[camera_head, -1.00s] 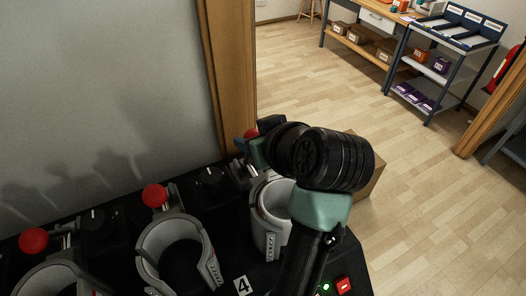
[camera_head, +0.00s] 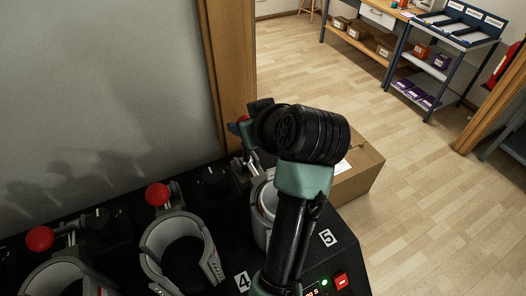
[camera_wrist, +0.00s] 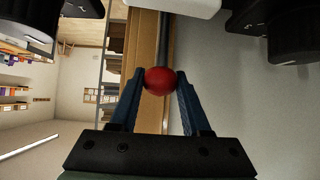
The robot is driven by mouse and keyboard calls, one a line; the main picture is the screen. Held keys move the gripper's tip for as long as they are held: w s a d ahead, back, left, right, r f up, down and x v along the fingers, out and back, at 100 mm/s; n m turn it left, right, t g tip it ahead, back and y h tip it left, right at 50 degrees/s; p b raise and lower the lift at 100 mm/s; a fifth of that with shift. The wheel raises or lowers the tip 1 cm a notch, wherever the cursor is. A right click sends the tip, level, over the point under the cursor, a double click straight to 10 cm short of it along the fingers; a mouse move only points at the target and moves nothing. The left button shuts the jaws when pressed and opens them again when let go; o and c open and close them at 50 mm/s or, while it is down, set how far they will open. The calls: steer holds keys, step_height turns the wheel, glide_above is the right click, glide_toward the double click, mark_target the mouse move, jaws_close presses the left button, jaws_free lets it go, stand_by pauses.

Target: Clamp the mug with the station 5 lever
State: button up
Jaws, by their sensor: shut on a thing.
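The red ball knob of the station 5 lever (camera_wrist: 160,81) sits between the two blue fingertips of my gripper (camera_wrist: 160,76) in the wrist view. The fingers are shut on it. In the head view my gripper (camera_head: 241,127) is at the top of the lever, behind station 5, with the knob mostly hidden. The lever's metal arm (camera_head: 249,154) shows below it, standing steeply up. The pale mug (camera_head: 267,198) stands in the grey station 5 holder (camera_head: 259,226). My arm hides much of both. The label 5 (camera_head: 328,237) is to their right.
Station 4's empty ring holder (camera_head: 152,262) and red-knobbed lever (camera_head: 158,194) are to the left, with another station beyond. A wooden post (camera_head: 228,80) stands close behind my gripper. A cardboard box (camera_head: 362,175) is on the floor at right.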

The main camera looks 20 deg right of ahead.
steer(key=shift+w+a, duration=0.15)
steer(key=shift+w, duration=0.6)
steer(key=shift+w+a, duration=0.15)
steer(key=shift+w, duration=0.55)
steer(key=o, duration=0.9)
steer(key=shift+c, duration=0.2)
steer(key=shift+r, duration=0.1)
steer(key=r+p, duration=0.2)
steer(key=s+r+p, duration=0.1)
steer(key=r+p, duration=0.3)
steer(key=shift+s+d, duration=0.15)
steer(key=shift+s, duration=0.15)
